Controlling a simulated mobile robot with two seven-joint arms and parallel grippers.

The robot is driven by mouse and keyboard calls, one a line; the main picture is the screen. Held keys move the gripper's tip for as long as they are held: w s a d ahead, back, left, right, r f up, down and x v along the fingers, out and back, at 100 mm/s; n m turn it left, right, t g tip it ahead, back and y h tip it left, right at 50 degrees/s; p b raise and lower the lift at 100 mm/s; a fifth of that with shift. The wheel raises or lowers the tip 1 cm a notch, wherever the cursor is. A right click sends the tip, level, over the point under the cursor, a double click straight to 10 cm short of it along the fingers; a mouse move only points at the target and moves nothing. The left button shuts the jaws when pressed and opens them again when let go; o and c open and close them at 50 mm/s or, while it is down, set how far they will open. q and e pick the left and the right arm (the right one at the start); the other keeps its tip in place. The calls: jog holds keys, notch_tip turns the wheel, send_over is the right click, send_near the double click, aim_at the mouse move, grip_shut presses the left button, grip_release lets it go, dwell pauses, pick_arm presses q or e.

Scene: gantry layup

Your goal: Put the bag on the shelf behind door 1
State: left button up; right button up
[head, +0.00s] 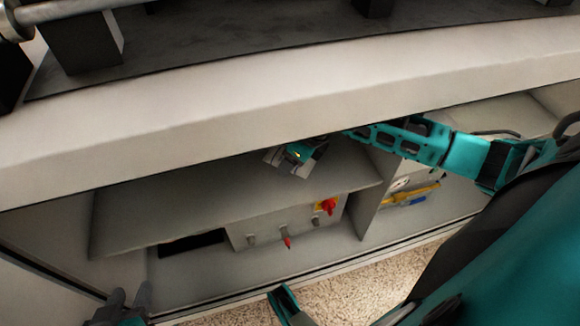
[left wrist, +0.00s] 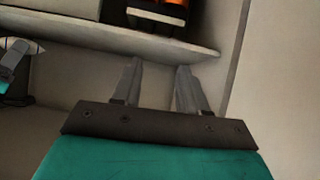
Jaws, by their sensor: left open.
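My left gripper (head: 130,291) is at the bottom left of the head view, by the front of the open cabinet. In the left wrist view its two grey fingers (left wrist: 156,64) are apart with nothing between them. They point towards a shelf edge. My right arm comes in from the right, and its gripper end (head: 297,157) is over the cabinet's upper shelf (head: 230,205), partly hidden by the overhanging top. I cannot tell whether its jaws hold anything. I cannot pick out the bag for certain. No door is clearly readable as door 1.
Below the shelf is a grey box with a red-and-yellow switch (head: 327,206). A divider (head: 374,200) separates a right compartment holding a yellow and blue item (head: 412,196). The thick pale top (head: 250,105) overhangs the cabinet. Speckled floor (head: 350,285) lies in front.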

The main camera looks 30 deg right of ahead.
jog(key=shift+w+a, duration=0.15)
jog(key=shift+w, duration=0.1)
notch_tip(320, 180, down, 4)
jog(key=shift+r+b, duration=0.15)
jog(key=shift+b, duration=0.6)
pick_arm(q)
jog(key=shift+w+d+f, duration=0.15)
jog(key=shift+d+f, duration=0.05)
jog(key=shift+f, duration=0.15)
pick_arm(e)
jog(key=o, duration=1.1)
